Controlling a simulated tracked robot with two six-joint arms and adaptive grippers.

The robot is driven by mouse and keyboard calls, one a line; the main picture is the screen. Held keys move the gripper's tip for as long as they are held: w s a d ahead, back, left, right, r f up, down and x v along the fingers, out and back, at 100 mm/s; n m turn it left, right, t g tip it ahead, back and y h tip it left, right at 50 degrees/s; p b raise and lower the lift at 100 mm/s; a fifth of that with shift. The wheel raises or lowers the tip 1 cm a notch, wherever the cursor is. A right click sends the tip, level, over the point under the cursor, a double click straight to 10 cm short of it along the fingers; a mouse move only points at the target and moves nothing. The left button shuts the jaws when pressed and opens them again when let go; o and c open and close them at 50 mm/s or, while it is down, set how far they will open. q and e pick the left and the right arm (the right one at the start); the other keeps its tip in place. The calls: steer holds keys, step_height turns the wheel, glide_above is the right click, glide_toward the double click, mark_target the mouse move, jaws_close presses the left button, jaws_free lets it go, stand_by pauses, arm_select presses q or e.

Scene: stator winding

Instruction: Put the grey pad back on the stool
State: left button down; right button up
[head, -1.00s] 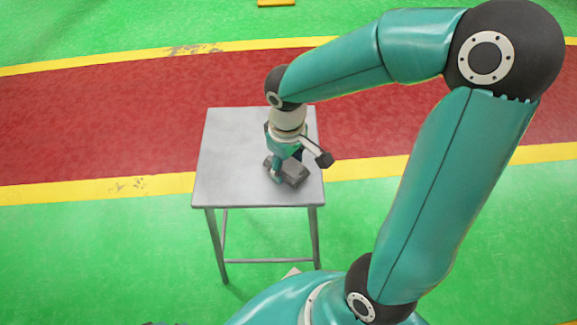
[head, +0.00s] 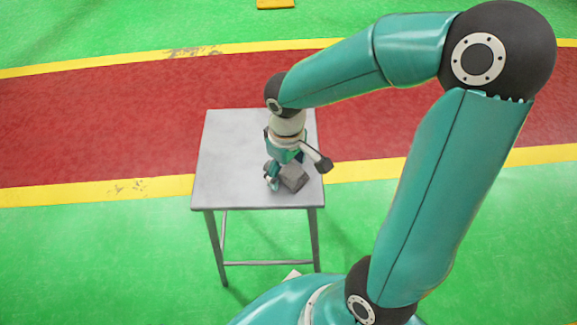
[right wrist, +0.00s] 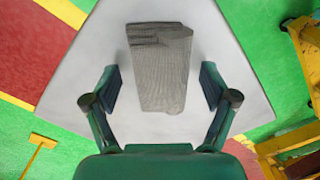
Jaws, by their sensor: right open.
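The grey pad (head: 294,178) lies on the stool's pale grey top (head: 228,165), toward its front right part. In the right wrist view the grey pad (right wrist: 158,68) is a ribbed block lying on the stool top (right wrist: 80,80). My right gripper (head: 272,180) is just above the stool top, beside the pad in the head view. In the right wrist view my right gripper (right wrist: 160,88) is open, with one finger on each side of the pad and a visible gap to each. My left gripper is not in view.
The stool top is otherwise bare, with free room at its left and back. The floor around is green with a red lane (head: 90,125) edged in yellow. In the right wrist view a yellow frame (right wrist: 300,60) stands at the right edge.

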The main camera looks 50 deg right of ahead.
mark_target(287, 168)
step_height(287, 168, up, 12)
steer(key=p, duration=0.3)
stand_by(0.6)
